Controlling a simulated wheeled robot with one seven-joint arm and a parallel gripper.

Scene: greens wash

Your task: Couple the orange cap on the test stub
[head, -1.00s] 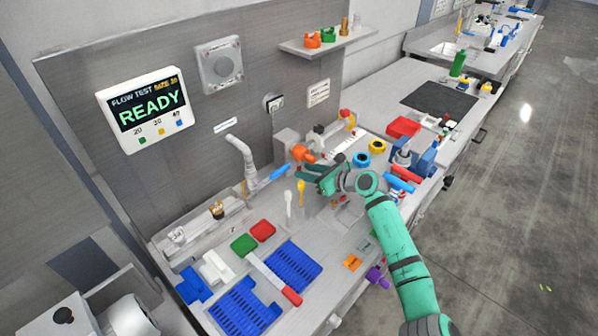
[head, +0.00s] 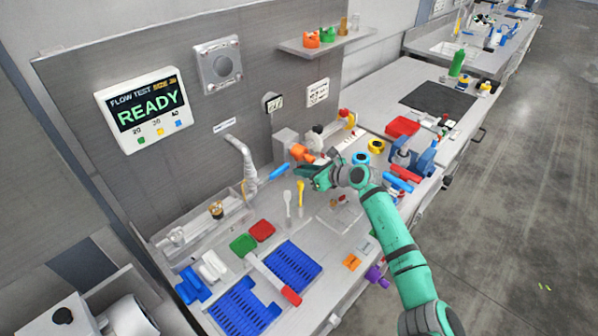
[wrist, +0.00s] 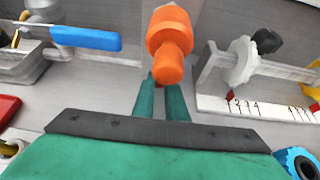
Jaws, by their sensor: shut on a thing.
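The orange cap (wrist: 170,42) is a stepped, rounded piece with a narrower end facing the wrist camera. It also shows in the head view (head: 299,152), in front of a grey block (head: 286,141) below the wall panel. My gripper (wrist: 163,92) is shut on the cap's near end, its two green fingers close together. In the head view my gripper (head: 308,174) is beside the cap. The test stub is not clearly visible; the cap hides what is directly behind it, so I cannot tell whether they touch.
A blue-handled tap (head: 250,170) stands left of my gripper. A valve with a scale plate (wrist: 258,108) is close on the right. Blue racks (head: 292,263) and red and green trays lie front left. The flow test display (head: 145,98) reads READY.

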